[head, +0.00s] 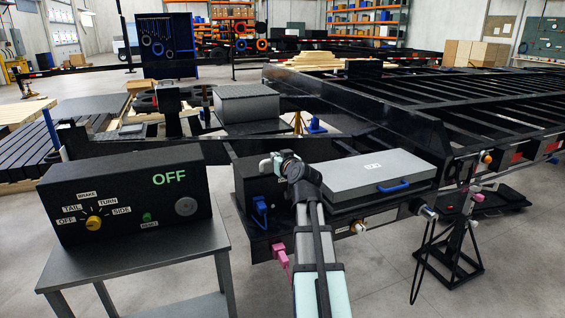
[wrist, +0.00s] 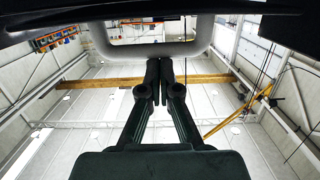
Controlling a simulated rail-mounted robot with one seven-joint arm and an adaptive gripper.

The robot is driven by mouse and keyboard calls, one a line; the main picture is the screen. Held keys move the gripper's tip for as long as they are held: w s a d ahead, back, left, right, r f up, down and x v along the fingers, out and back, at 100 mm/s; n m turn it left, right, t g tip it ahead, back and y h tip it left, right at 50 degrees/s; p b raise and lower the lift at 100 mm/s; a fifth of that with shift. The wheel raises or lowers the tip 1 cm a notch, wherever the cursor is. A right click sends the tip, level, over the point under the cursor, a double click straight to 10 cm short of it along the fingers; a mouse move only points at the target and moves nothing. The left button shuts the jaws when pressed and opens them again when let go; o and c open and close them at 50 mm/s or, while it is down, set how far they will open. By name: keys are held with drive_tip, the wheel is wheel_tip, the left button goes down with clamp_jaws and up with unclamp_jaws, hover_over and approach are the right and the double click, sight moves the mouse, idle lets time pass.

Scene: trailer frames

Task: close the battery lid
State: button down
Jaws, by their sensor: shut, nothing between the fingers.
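The grey battery lid (head: 350,178) lies flat or nearly flat on a black box on the trailer's front frame in the head view. It has a blue handle (head: 392,187) on its front edge and a small label on top. I cannot tell whether it is fully seated. My gripper is just left of the lid, at the end of my raised arm; its fingertips are hard to make out there. In the wrist view my gripper (wrist: 165,62) is shut and empty, against a background of ceiling. The lid is not recognisable in that view.
A black control box (head: 125,195) reading OFF stands on a grey table (head: 140,262) at the left. A blue connector (head: 260,207) and a pink plug (head: 281,256) are left of my arm. A grey box (head: 246,104) stands behind. Trailer beams extend to the right.

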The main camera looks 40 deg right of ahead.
drive_tip(key=shift+s+f, duration=0.1)
drive_tip(key=shift+f, duration=0.2)
drive_tip(key=shift+a, duration=0.1)
